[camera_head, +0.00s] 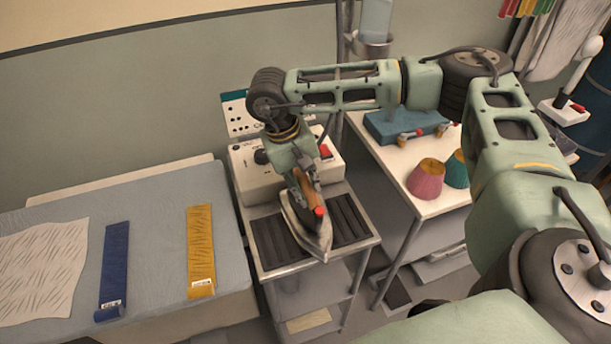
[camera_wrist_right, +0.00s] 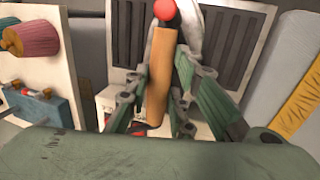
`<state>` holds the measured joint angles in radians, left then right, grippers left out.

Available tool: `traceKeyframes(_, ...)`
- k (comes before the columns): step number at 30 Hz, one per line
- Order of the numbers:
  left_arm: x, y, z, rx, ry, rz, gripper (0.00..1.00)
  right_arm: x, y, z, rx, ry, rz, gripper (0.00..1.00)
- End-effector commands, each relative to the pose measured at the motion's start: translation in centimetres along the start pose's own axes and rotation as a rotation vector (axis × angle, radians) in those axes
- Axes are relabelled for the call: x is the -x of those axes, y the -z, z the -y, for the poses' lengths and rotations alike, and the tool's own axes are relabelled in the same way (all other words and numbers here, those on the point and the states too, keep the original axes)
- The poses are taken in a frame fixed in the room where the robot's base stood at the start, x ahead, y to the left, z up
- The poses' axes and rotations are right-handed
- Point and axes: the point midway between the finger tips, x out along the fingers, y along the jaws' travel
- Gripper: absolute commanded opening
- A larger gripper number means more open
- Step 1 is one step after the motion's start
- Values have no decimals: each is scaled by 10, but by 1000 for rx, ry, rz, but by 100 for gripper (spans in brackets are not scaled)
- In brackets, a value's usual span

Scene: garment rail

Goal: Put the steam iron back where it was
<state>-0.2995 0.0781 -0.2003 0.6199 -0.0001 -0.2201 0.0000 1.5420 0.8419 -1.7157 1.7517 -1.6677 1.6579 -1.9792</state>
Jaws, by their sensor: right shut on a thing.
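The steam iron (camera_head: 313,231) has a grey metal soleplate and an orange-brown handle with a red knob. It is at the dark ribbed rest (camera_head: 348,220) on top of the metal stand, in front of the white control box. My right gripper (camera_head: 304,190) is shut on the iron's handle from above. In the right wrist view the handle (camera_wrist_right: 159,75) lies between the two green fingers (camera_wrist_right: 160,105). The gripper and handle hide part of the iron's body. I cannot tell whether the soleplate touches the rest. My left gripper is not in view.
A padded blue-grey table (camera_head: 160,225) on the left holds a blue strip (camera_head: 114,270), a yellow strip (camera_head: 201,250) and a pale cloth (camera_head: 40,265). A white table (camera_head: 400,165) on the right holds a pink cone (camera_head: 426,178) and a teal one. The control box (camera_head: 245,165) stands behind the iron.

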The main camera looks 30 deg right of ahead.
Motion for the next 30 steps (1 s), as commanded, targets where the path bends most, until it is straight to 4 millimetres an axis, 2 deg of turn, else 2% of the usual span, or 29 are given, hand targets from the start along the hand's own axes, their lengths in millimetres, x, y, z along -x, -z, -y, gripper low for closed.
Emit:
traceKeyframes(7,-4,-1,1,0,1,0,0,-1,1,1,-1,2,-3,0)
traceKeyframes(8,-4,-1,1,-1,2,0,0,-3,0,1,0,0,0,22)
traceKeyframes(14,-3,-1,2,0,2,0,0,-2,0,0,0,0,1,40)
traceKeyframes(26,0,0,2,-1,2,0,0,3,0,0,0,1,-1,40)
traceKeyframes(30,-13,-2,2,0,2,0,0,21,1,2,0,2,-4,40)
